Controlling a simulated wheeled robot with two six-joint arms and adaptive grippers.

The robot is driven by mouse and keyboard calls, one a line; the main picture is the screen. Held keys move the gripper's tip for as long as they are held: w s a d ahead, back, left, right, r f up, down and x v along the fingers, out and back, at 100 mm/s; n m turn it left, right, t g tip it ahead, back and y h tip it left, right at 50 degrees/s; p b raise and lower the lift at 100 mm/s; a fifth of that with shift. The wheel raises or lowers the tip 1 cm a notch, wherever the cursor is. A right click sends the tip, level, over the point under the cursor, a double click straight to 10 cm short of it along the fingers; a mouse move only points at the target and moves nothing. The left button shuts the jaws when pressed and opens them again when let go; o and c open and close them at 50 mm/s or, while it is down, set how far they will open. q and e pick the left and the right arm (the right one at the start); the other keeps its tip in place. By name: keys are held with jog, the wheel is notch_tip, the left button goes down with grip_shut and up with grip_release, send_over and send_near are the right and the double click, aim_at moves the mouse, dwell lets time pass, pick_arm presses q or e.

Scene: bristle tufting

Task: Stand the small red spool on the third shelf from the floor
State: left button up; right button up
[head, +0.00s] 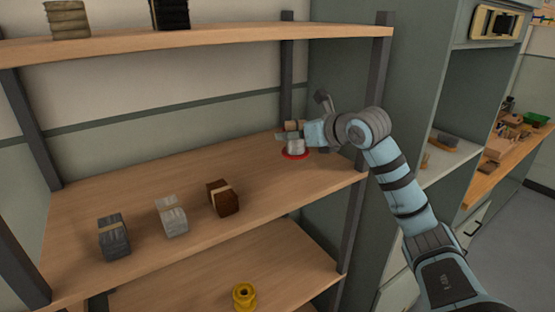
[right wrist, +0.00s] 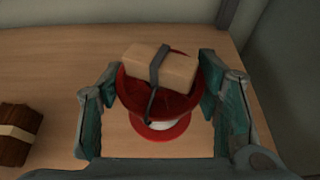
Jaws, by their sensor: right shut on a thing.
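The red spool (head: 294,155) is upright at the back right of the middle shelf in the head view, its lower flange at the board. I cannot tell whether it bears on the wood. My right gripper (head: 291,136) is shut around its upper part. In the right wrist view the fingers (right wrist: 165,108) flank the red spool (right wrist: 170,135), with its pale core showing. A tan block with a dark band (right wrist: 160,70) overlaps the upper flange and appears to lie on it. My left gripper is out of view.
On the same shelf (head: 100,197) stand a dark grey bundle (head: 113,237), a light grey one (head: 171,216) and a brown one (head: 223,198), left of the spool. A yellow spool (head: 244,296) is on the shelf below. A dark post (head: 362,150) is near my arm.

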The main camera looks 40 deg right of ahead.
aim_at(301, 153)
jog(key=f, duration=0.5)
jog(key=shift+d+f, duration=0.15)
jog(key=shift+d, duration=0.1)
jog(key=shift+w+f, duration=0.15)
jog(key=shift+f, duration=0.1)
jog(key=shift+w, duration=0.1)
jog(key=shift+a, duration=0.15)
jog(key=o, duration=1.1)
jog(key=shift+s, duration=0.2)
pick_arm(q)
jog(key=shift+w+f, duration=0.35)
pick_arm(e)
jog(key=shift+o, duration=0.5)
jog(key=shift+f, duration=0.1)
